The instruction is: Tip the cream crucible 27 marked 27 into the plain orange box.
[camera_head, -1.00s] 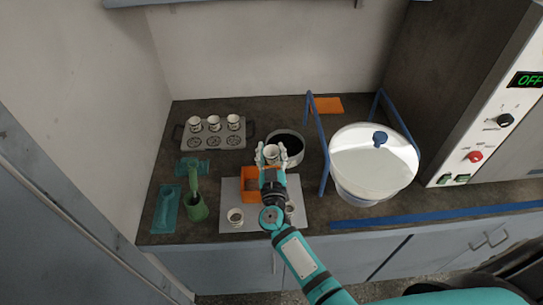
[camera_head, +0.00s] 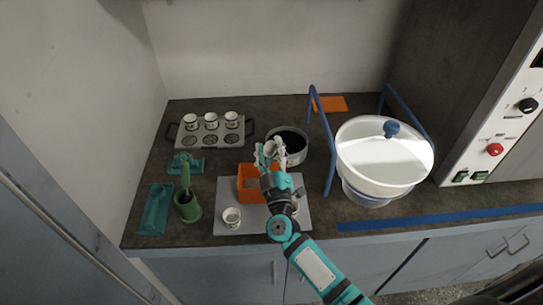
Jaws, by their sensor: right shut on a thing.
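My right gripper (camera_head: 271,156) is shut on a small cream crucible (camera_head: 269,147) above the far edge of the orange box (camera_head: 245,191). The crucible seems tilted, but its mark is too small to read and the fingers hide much of it. The box is open and stands on a grey mat (camera_head: 306,212); my gripper and arm cover its right part. My left gripper is out of view.
Another crucible (camera_head: 232,218) stands at the mat's front. A rack (camera_head: 187,144) holds several crucibles at the back left. A dark-filled pan (camera_head: 303,155) is close behind my gripper.

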